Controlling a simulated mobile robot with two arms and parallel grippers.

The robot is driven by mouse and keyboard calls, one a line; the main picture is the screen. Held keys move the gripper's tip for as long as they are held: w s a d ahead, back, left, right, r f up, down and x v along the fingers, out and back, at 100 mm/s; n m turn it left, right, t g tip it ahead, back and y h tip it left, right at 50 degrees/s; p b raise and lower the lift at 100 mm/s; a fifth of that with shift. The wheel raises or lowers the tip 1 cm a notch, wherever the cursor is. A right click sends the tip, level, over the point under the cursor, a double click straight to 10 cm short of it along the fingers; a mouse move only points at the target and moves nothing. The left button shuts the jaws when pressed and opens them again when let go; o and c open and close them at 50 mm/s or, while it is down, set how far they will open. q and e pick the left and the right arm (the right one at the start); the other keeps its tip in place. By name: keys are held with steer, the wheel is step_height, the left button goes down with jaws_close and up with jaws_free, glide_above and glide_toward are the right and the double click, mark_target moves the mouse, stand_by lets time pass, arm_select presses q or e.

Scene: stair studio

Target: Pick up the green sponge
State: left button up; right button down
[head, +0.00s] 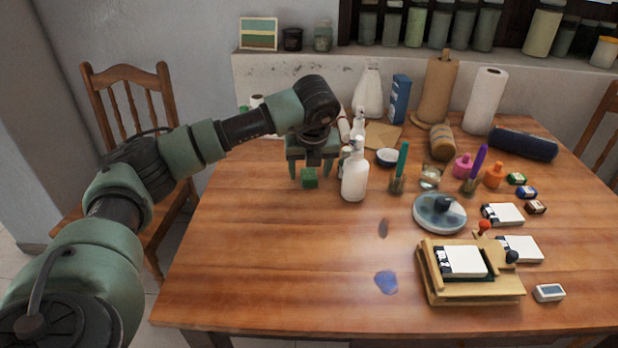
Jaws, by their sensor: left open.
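The green sponge (309,178) is a small dark green block on the wooden table, left of a white spray bottle. My left gripper (310,180) points down over it, with one finger on each side. The fingers look open, and I cannot tell whether either one touches the sponge. The sponge's upper part is partly hidden by the gripper body. My right gripper is not in view.
The white spray bottle (355,172) stands close to the right of my left gripper. The table's front left (270,270) is clear.

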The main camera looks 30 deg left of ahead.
mark_target(310, 176)
arm_select(q)
steer(key=shift+w+a+f, duration=0.15)
steer(key=shift+f, duration=0.6)
jaws_close()
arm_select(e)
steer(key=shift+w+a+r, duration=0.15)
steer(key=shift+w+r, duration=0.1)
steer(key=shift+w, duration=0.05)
